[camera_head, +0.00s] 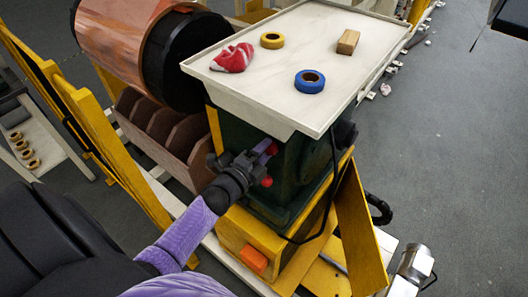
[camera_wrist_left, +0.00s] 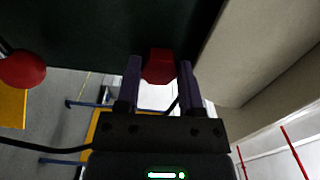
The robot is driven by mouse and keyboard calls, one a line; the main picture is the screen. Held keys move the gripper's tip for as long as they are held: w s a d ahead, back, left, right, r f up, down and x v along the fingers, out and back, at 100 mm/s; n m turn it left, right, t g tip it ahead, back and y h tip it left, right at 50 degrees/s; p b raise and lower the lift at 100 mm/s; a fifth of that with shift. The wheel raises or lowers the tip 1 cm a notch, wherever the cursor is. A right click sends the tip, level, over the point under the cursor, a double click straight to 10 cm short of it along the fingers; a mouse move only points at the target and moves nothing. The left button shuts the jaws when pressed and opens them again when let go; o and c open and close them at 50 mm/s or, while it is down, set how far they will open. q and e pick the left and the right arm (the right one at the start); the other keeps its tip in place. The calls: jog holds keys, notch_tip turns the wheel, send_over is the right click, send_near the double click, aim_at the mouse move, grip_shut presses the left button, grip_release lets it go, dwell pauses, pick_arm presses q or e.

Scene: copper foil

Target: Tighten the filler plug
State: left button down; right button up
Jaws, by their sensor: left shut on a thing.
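The filler plug is a red plug on the side of the dark green gearbox housing (camera_head: 285,200), just under the pale tray top. In the left wrist view the red plug (camera_wrist_left: 158,66) sits between the two purple fingers of my left gripper (camera_wrist_left: 158,80), with its far end against the dark housing. In the head view my left gripper (camera_head: 266,151) reaches the housing from the left and is shut on the plug; a bit of the plug (camera_head: 272,149) shows at the fingertips. A second red plug (camera_head: 267,181) sits lower on the housing. My right gripper is not in view.
The pale tray (camera_head: 290,30) overhangs the housing closely above my gripper. On it lie a red-white cloth (camera_head: 232,58), yellow tape (camera_head: 272,40), blue tape (camera_head: 310,81) and a wooden block (camera_head: 348,42). A copper foil roll (camera_head: 115,40) and yellow frame stand at left. Open floor lies right.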

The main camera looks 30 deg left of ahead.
pick_arm(q)
jog(key=shift+f+m, duration=0.1)
jog(key=shift+m, duration=0.3)
dwell(0.3)
jog(key=shift+c, duration=1.1)
grip_release()
jog(key=s, duration=1)
jog(key=shift+a, duration=0.4)
